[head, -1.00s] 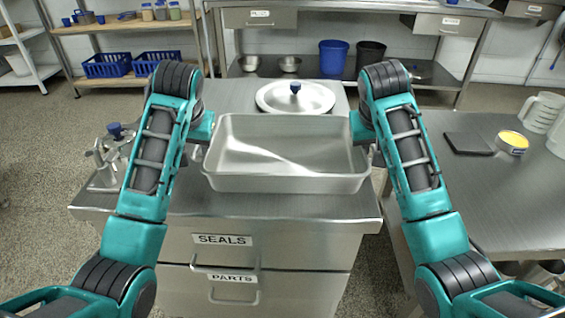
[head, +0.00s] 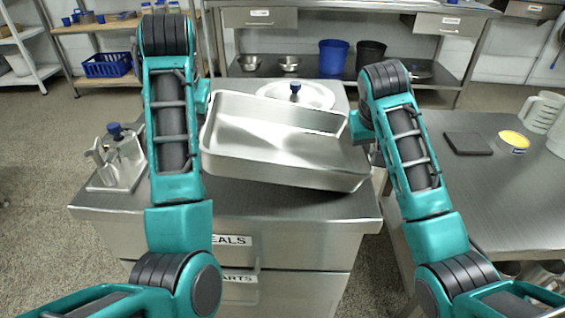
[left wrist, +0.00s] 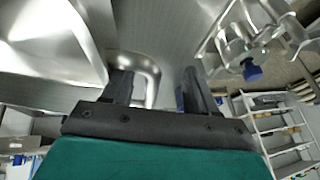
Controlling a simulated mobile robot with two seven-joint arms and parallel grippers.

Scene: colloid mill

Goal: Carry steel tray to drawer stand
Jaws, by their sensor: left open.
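The steel tray (head: 285,172) is tilted over the drawer stand (head: 255,214), its left end higher than its right. In the left wrist view the tray (left wrist: 45,45) fills the upper left, and its looped handle (left wrist: 150,66) shows at my fingers. My left gripper (left wrist: 160,88) is open at that handle; in the head view my own arm hides it. My right gripper (head: 372,152) is at the tray's right end; its fingers are mostly hidden, so I cannot see whether they are shut. The stand's drawers carry SEALS and PARTS labels, partly covered by my left arm.
A round lid with a blue knob (head: 297,94) lies behind the tray. A metal fixture with a blue knob (head: 118,160) stands on the left of the stand top.

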